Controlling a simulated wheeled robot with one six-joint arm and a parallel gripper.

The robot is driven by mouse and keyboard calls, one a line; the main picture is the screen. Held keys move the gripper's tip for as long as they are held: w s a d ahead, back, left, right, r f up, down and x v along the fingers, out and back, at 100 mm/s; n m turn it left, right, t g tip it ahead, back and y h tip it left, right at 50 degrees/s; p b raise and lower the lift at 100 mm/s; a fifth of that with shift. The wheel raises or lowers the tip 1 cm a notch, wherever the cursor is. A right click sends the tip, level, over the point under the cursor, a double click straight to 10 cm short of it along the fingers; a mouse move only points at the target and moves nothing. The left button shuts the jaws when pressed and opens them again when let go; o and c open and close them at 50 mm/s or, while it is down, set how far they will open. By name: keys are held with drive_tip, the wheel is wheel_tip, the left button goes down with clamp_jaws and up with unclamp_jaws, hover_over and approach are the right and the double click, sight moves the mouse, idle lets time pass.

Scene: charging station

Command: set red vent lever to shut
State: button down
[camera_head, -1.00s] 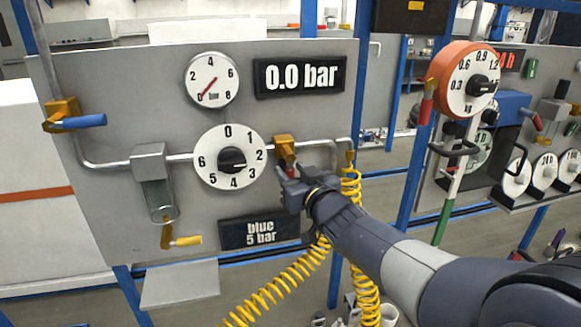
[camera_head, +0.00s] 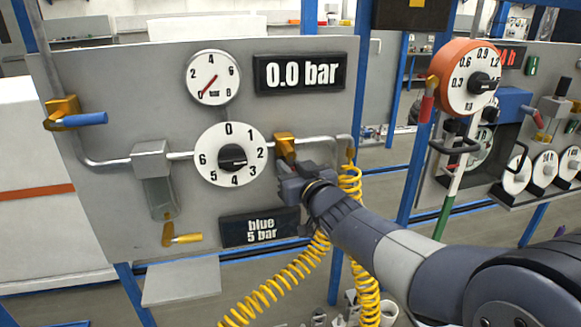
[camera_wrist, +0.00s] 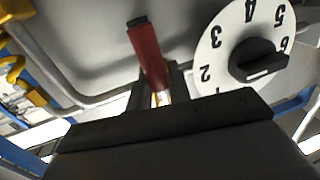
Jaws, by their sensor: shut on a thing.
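The red vent lever (camera_wrist: 147,52) shows in the wrist view as a red handle with a dark end cap. It stands between the two fingers of my gripper (camera_wrist: 157,88), which is shut on it. In the head view my gripper (camera_head: 285,172) is at the panel, just below the brass valve body (camera_head: 284,145) on the pipe right of the selector dial. My gripper hides the red lever there.
The numbered dial (camera_head: 231,155) is close left of my gripper. A yellow coiled hose (camera_head: 350,185) hangs close on the right. A blue lever (camera_head: 84,120) and a yellow lever (camera_head: 186,238) sit farther left. The gauge display (camera_head: 300,73) reads 0.0 bar.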

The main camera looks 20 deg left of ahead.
drive_tip(key=shift+d+n, duration=0.1)
drive_tip(key=shift+n, duration=0.2)
drive_tip(key=shift+w+d+r+n+h+b, duration=0.15)
drive_tip(key=shift+w+d+r+n+h, duration=0.35)
drive_tip(key=shift+n, duration=2)
drive_tip(key=shift+d+r+n+h+b, duration=0.25)
drive_tip(key=shift+r+n+h, duration=0.35)
drive_tip(key=shift+n, duration=1.9)
drive_tip(key=shift+w+d+r+n+h+b, duration=0.1)
drive_tip(key=shift+w+d+r+n+h, duration=0.45)
drive_tip(key=shift+n, duration=1.95)
drive_tip(key=shift+s+a+f+h, duration=0.2)
drive_tip(key=shift+s+h, duration=0.1)
drive_tip(key=shift+h, duration=0.05)
drive_tip(key=c, duration=1.4)
unclamp_jaws()
drive_tip(key=shift+o, duration=0.2)
drive_tip(key=shift+s, duration=0.1)
